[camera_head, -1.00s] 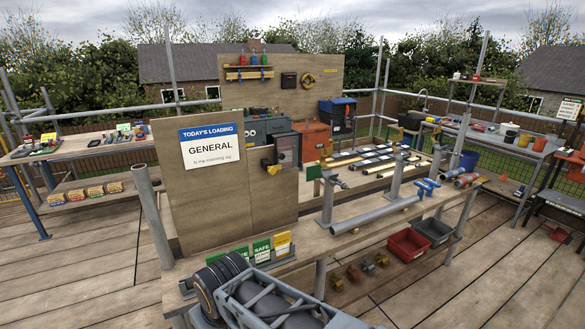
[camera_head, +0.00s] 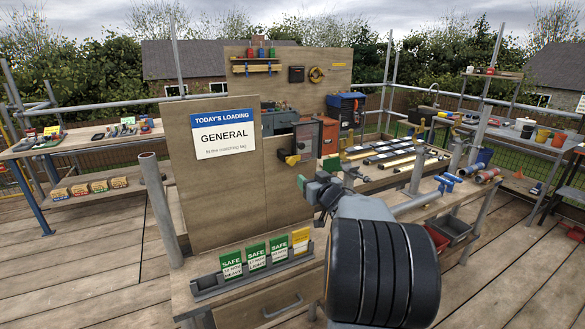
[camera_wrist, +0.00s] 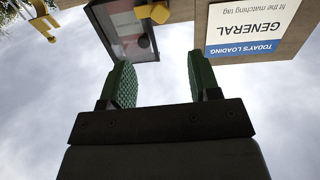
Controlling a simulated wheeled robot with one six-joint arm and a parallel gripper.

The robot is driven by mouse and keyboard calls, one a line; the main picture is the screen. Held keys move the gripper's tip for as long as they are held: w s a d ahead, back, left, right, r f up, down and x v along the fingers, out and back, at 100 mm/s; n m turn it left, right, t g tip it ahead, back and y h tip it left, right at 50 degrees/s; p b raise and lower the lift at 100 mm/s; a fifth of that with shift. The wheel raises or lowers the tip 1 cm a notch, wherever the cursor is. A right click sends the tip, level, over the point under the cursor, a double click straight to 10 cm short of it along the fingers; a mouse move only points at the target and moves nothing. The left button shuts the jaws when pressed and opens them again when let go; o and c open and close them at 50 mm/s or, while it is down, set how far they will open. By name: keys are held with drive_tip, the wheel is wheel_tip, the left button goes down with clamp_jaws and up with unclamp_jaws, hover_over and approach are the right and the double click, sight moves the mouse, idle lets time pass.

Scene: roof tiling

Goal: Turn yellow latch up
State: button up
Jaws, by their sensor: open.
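The yellow latch (camera_head: 292,159) is at the lower left of a dark-framed box with a clear door (camera_head: 306,140), beside the sign board. In the wrist view, which is upside down, the latch (camera_wrist: 157,12) shows at the top edge, by the dark frame of the box (camera_wrist: 128,48); part of it is cut off. My gripper (camera_head: 317,173) is in front of the board, below and right of the latch in the head view. Its two green fingers stand apart and empty in the wrist view (camera_wrist: 162,80). They appear clear of the latch.
The board with the "GENERAL" sign (camera_head: 224,134) stands left of my gripper. A grey rack of green and yellow tags (camera_head: 250,278) lies on the bench front. Dark and light strips (camera_head: 390,155) lie at the right, with a grey pipe (camera_head: 415,203) nearer.

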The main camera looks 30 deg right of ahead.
sight(292, 162)
drive_tip(key=w, duration=0.4)
drive_tip(key=w+d+p, duration=0.1)
drive_tip(key=w, duration=0.4)
drive_tip(key=w+d, duration=0.1)
drive_tip(key=w, duration=0.3)
drive_tip(key=shift+w+d+p, duration=0.2)
drive_tip(key=shift+d+p, duration=0.05)
drive_tip(key=shift+p, duration=0.1)
drive_tip(key=c, duration=0.9)
drive_tip(key=shift+n, duration=0.3)
